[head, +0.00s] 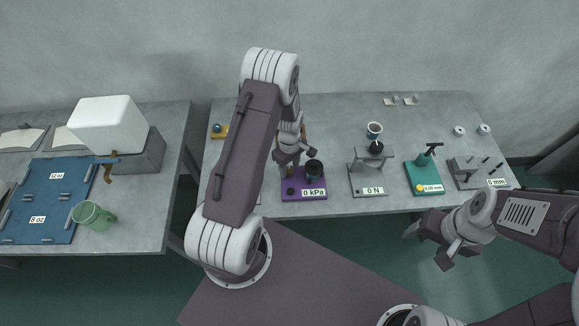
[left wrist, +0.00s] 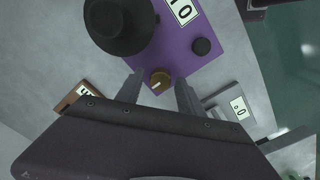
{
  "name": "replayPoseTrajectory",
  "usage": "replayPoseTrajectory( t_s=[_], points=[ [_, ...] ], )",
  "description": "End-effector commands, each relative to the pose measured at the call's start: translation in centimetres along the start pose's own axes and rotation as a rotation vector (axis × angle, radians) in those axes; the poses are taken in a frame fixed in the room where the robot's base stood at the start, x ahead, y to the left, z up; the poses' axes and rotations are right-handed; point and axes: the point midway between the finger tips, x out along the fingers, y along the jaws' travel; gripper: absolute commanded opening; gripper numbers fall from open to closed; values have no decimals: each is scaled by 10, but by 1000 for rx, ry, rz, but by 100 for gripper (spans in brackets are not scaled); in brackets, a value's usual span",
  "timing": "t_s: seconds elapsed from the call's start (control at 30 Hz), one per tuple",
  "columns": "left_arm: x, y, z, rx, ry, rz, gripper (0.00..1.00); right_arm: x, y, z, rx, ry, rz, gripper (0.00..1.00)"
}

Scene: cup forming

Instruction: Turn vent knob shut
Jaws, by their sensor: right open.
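The purple pressure device (head: 318,193) with a "0 kPa" label stands on the right table; its purple base also fills the upper middle of the left wrist view (left wrist: 228,58). A small brass knob (left wrist: 160,80) with a pale pointer mark sits at the corner of that base. My left gripper (left wrist: 159,92) is open, with one finger on each side of the brass knob and gaps on both sides. In the head view my left gripper (head: 290,163) is over the device's back left. My right gripper (head: 445,256) is open and empty, off the table's front edge.
A black round fixture (left wrist: 120,22) and a black knob (left wrist: 201,46) share the purple base. A grey "0 N" stand (head: 368,183) and a teal device (head: 424,176) stand to the right. A green mug (head: 90,214) is on the left table.

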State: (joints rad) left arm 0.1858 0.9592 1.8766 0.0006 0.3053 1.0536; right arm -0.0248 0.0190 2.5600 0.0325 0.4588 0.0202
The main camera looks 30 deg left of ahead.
Motion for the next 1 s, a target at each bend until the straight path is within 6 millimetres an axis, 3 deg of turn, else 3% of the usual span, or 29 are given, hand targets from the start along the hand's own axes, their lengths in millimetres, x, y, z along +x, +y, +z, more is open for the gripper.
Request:
replayPoseTrajectory(
  t_s=[0.37, 0.7, 0.83, 1.0],
  points=[
    [-6, 1, 0, 2, 1, 2, 50, 1, 0, 0, 0, 0, 0, 68],
    [-75, 1, 0, 1, 2, 4, 50, 10, 0, 1, 0, 0, 0, 68],
    [-88, 0, 0, 1, 1, 1, 50, 11, 0, 1, 0, 0, 0, 68],
    [-91, 0, 0, 1, 0, -1, 50, 10, 0, 1, 0, 0, 0, 68]
  ],
)
